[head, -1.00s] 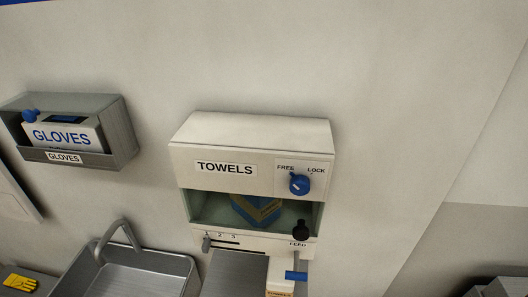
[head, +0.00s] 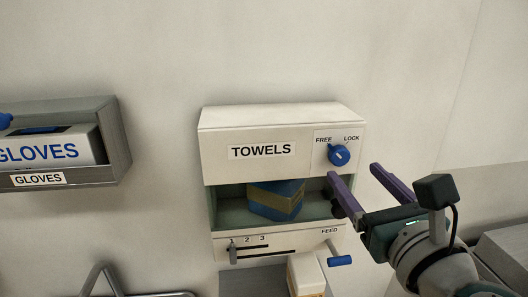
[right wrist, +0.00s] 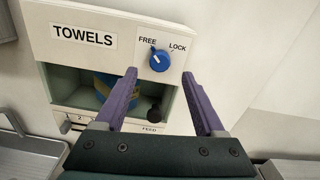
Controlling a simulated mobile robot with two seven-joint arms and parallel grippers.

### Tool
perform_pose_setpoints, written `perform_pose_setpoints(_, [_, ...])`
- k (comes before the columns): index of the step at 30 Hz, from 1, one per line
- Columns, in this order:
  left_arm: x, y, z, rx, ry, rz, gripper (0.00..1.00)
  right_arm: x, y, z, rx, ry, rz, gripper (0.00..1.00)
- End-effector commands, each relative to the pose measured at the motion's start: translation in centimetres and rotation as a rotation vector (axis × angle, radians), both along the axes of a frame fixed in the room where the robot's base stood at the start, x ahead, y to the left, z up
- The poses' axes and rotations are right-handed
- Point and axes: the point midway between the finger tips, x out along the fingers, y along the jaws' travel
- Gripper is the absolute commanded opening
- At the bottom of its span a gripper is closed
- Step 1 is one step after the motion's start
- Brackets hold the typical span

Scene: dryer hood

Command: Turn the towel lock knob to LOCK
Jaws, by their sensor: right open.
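The blue towel lock knob (head: 339,154) sits on the upper right front of the white towel dispenser (head: 218,160), between the FREE and LOCK labels. In the right wrist view the knob (right wrist: 159,62) shows a white mark pointing up and left, toward FREE. My right gripper (head: 354,171) is open and empty, its purple fingers reaching toward the dispenser just below and right of the knob in the head view. In the right wrist view the knob appears between and slightly beyond the two fingertips (right wrist: 159,74). I see no contact. My left gripper is not in view.
Below the knob is an open window with a blue and tan towel pack (head: 275,199). A black feed knob (right wrist: 154,110) shows between the fingers. A numbered slider (head: 233,255) and blue-ended lever (head: 340,260) are lower. A grey glove box holder (head: 112,140) hangs left.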

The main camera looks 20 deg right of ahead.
Motion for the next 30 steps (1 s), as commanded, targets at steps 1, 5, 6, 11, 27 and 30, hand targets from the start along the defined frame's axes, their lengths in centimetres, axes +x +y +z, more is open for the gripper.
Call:
perform_pose_setpoints(1, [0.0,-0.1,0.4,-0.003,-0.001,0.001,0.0,1.0,-0.3,0.3,0.0,-0.002,-0.001,0.71])
perform_pose_setpoints(5, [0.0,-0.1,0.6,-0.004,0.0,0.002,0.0,3.1,-0.8,0.2,0.001,-0.003,-0.002,0.71])
perform_pose_setpoints(6, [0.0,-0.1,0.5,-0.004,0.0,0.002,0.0,3.6,-0.9,0.1,0.001,-0.001,-0.002,0.71])
perform_pose_setpoints(11, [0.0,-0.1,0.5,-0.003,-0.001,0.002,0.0,4.9,-1.2,0.1,0.003,-0.002,-0.002,0.71])
perform_pose_setpoints(27, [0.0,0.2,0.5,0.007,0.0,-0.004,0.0,5.2,-1.3,0.0,0.005,-0.001,-0.002,0.49])
perform_pose_setpoints(30, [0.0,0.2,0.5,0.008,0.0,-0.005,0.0,5.2,-1.3,0.0,0.005,-0.001,-0.002,0.38])
